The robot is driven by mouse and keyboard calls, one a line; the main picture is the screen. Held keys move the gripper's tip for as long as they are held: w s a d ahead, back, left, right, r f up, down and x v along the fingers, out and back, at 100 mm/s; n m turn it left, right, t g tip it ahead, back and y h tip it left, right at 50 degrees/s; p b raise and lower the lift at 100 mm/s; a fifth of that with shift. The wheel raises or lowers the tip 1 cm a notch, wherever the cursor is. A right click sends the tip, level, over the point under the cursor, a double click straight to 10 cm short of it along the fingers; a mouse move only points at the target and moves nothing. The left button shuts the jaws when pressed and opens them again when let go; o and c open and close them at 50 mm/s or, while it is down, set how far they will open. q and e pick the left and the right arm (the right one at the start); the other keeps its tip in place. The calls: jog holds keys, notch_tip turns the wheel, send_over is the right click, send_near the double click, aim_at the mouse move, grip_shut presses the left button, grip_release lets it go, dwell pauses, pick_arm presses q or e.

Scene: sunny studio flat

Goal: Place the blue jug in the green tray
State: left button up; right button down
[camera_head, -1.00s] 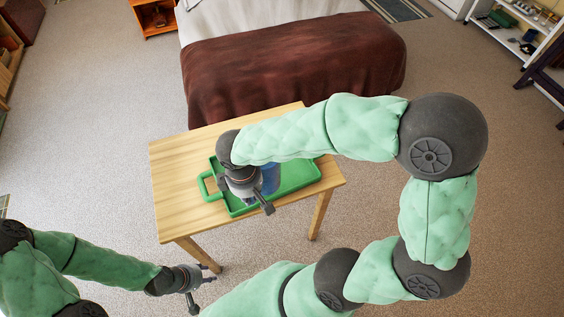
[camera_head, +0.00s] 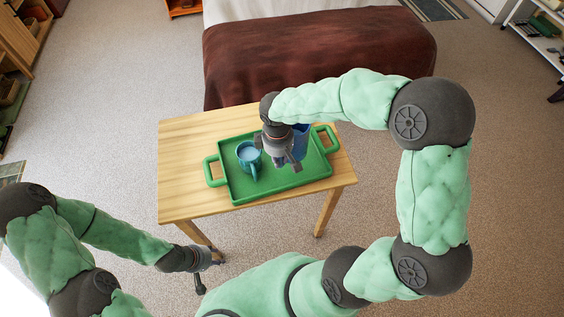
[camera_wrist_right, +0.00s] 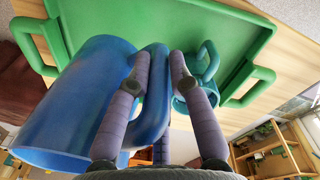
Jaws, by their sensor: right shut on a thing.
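The blue jug (camera_head: 301,141) is partly hidden behind my right gripper (camera_head: 287,164) in the head view. In the right wrist view, the jug (camera_wrist_right: 75,105) is at the left, and my right gripper (camera_wrist_right: 160,58) is shut on its handle. The green tray (camera_head: 240,194) lies on the table. The jug is over the tray's right half; I cannot tell whether its base touches the tray. My left gripper (camera_head: 211,273) is open and empty, low beside the table's front left leg.
A teal mug (camera_head: 249,158) stands in the tray's left half, left of the jug; it also shows in the right wrist view (camera_wrist_right: 189,86). The wooden table (camera_head: 182,155) has bare room left of the tray. A bed with a brown cover (camera_head: 310,60) is behind it.

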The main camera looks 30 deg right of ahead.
jog(key=shift+w+d+f+b, duration=0.15)
jog(key=shift+w+d+f, duration=0.3)
jog(key=shift+f, duration=0.15)
jog(key=shift+w+d+f+b, duration=0.15)
jog(key=shift+w+d+f, duration=0.25)
jog(key=shift+f, duration=0.2)
jog(key=shift+w+d+f+b, duration=0.15)
jog(key=shift+f+b, duration=0.5)
jog(key=shift+f, duration=1.2)
jog(key=c, duration=1.1)
grip_release()
jog(key=shift+f, duration=0.1)
jog(key=shift+r, duration=0.3)
jog(key=r+p, duration=0.1)
jog(key=r, duration=0.3)
jog(key=r+p, duration=0.1)
jog(key=r, duration=0.3)
jog(key=r+p, duration=0.1)
jog(key=r, duration=0.2)
jog(key=shift+s+a+r, duration=0.3)
jog(key=shift+a+r, duration=0.05)
jog(key=shift+r, duration=0.05)
